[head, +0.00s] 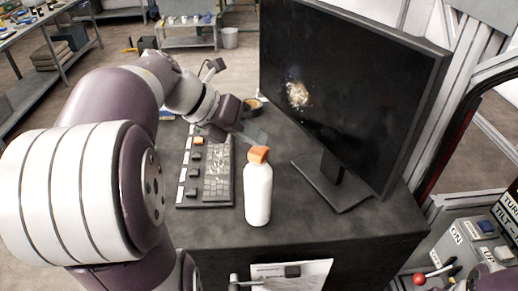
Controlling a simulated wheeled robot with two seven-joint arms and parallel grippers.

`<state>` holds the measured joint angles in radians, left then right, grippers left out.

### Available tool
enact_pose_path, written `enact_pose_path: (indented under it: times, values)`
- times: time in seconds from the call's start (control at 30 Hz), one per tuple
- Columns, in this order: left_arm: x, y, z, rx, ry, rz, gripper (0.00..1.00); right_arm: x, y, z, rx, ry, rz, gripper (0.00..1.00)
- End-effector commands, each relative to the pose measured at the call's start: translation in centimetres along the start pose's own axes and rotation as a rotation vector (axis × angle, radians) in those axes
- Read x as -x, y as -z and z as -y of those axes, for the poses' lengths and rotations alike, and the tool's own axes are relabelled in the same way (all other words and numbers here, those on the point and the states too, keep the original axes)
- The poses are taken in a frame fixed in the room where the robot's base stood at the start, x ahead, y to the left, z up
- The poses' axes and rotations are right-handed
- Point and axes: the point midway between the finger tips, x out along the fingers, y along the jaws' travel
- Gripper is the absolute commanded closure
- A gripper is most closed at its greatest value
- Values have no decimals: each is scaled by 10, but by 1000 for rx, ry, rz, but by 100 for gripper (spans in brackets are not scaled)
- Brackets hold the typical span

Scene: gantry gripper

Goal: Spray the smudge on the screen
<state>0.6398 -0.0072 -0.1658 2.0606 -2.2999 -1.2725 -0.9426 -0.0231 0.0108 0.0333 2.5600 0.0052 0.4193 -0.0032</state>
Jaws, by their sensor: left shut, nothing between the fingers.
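A white spray bottle (257,192) with an orange top stands upright on the dark desk. The black screen (345,90) stands behind it to the right, on a flat stand. A pale brownish smudge (297,94) is on the left part of the screen. My left gripper (262,139) is shut and empty, just above and behind the orange top; I cannot tell whether it touches it. My right gripper is not in view.
A keyboard (217,172) lies on the desk (310,228) left of the bottle. A small round container (252,104) is behind my gripper. A control box with a red knob (420,279) stands at the lower right. The desk front right of the bottle is clear.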

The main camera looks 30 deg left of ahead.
Motion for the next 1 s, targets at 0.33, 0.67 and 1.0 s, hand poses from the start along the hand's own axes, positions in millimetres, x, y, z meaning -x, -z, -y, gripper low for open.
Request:
enact_pose_path:
  times: [0.33,0.67,1.0]
  values:
    - [-3,2,-2,0,0,0,100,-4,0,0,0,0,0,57]
    - [-5,4,-4,0,0,0,100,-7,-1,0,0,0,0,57]
    - [-7,5,-5,0,0,0,100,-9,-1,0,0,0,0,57]
